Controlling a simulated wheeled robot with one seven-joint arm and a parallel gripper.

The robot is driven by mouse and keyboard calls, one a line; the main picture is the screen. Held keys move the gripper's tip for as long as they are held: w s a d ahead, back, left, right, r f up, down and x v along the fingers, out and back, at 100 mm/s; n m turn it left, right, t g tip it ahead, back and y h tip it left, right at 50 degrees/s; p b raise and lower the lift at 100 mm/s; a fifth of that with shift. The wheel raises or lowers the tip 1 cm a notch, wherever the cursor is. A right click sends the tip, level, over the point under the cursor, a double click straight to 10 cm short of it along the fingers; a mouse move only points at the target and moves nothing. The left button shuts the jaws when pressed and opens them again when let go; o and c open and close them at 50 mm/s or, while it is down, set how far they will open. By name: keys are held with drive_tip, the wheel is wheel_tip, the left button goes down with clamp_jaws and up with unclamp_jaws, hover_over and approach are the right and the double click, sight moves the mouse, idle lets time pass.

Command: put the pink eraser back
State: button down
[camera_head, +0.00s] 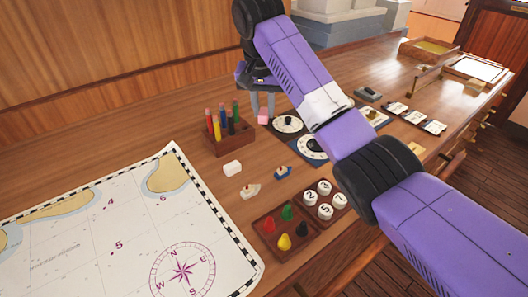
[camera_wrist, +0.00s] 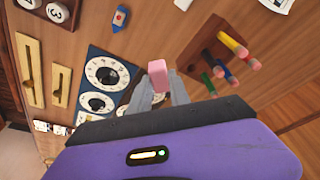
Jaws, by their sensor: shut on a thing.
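The pink eraser (camera_wrist: 158,77) is pinched between the two fingertips of my gripper (camera_wrist: 160,88) in the wrist view. In the head view the pink eraser (camera_head: 263,116) shows below my gripper (camera_head: 262,101), whose fingers point down. It is beside the wooden holder of coloured sticks (camera_head: 231,145) and close to the dark dial plate (camera_head: 288,125). I cannot tell how high the eraser is above the table. Its slot or resting place is not clear in either view.
A white block (camera_head: 232,168) and two small toy boats (camera_head: 283,172) lie in front of the holder. A tray of coloured pawns (camera_head: 284,232) and a tray of numbered discs (camera_head: 324,201) stand nearer. A chart (camera_head: 115,235) covers the left. Bare wood surrounds the white block.

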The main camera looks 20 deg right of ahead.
wheel_tip(320, 180, down, 13)
drive_tip(key=shift+r+p, duration=0.1)
drive_tip(key=shift+p, duration=0.55)
drive_tip(key=shift+f, duration=0.2)
drive_tip(key=c, duration=1.2)
unclamp_jaws()
drive_tip(key=shift+r, duration=0.1)
drive_tip(key=v, duration=1.2)
drive_tip(key=shift+s, duration=0.1)
